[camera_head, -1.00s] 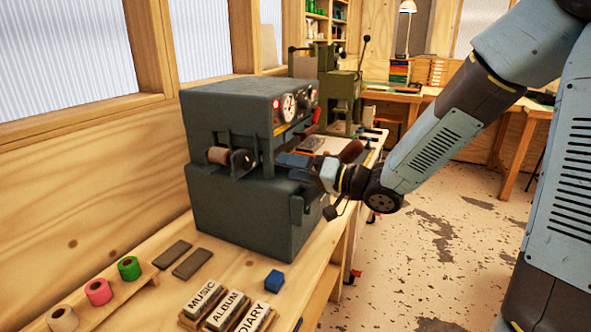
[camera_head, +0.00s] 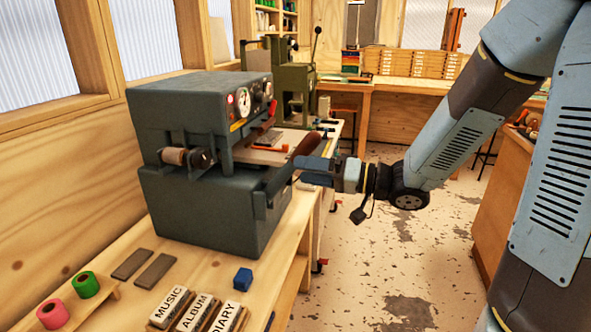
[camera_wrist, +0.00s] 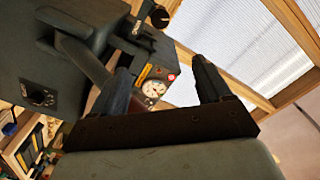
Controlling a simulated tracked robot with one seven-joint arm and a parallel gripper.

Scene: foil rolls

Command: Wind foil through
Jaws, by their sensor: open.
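The dark grey foil press (camera_head: 195,215) stands on the bench, with a dial and a red light on its upper front. A tan roll (camera_head: 174,156) sits on a spindle at its left side, beside a dark disc (camera_head: 203,158). A green roll (camera_head: 85,284) and a pink roll (camera_head: 53,313) stand at the lower left. My gripper (camera_head: 298,170) is in front of the press's right side, near a brown handle (camera_head: 308,143). The wrist view shows its two fingers (camera_wrist: 160,72) apart and empty, with the dial (camera_wrist: 154,89) beyond them. I cannot make out foil between the rolls.
Blocks marked MUSIC (camera_head: 171,306), ALBUM (camera_head: 197,313) and DIARY (camera_head: 228,318) lie at the bench front. A blue cube (camera_head: 243,279) and two grey slabs (camera_head: 143,268) lie near them. A green machine (camera_head: 292,80) stands behind. The floor to the right is clear.

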